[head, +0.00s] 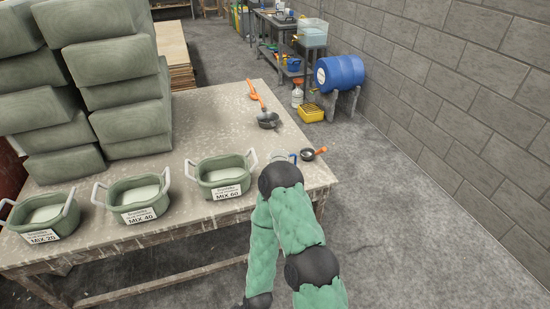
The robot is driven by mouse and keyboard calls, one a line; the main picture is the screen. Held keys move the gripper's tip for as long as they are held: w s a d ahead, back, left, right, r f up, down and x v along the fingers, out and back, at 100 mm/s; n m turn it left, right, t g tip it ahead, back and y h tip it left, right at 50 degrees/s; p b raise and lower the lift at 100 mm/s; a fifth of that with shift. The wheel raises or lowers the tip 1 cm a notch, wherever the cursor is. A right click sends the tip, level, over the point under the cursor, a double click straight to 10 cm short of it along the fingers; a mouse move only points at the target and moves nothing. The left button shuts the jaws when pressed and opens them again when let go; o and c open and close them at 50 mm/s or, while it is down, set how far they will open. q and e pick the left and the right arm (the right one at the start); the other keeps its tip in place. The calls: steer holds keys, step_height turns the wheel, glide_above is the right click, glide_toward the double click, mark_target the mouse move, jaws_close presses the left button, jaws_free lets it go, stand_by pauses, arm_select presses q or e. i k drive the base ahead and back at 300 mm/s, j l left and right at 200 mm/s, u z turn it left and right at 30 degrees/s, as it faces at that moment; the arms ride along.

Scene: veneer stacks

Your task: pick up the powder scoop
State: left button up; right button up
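Neither gripper shows; that arm's far end seems to leave the picture at the bottom.
Green tubs of pale powder stand along the front: MIX 20 (45,213), MIX 40 (138,195), MIX 60 (222,175). Grey-green stacks (125,85) fill the back left. A blue object (284,156) is partly hidden behind my arm.

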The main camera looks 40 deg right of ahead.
mark_target(307, 154)
steer(key=z, duration=1.55)
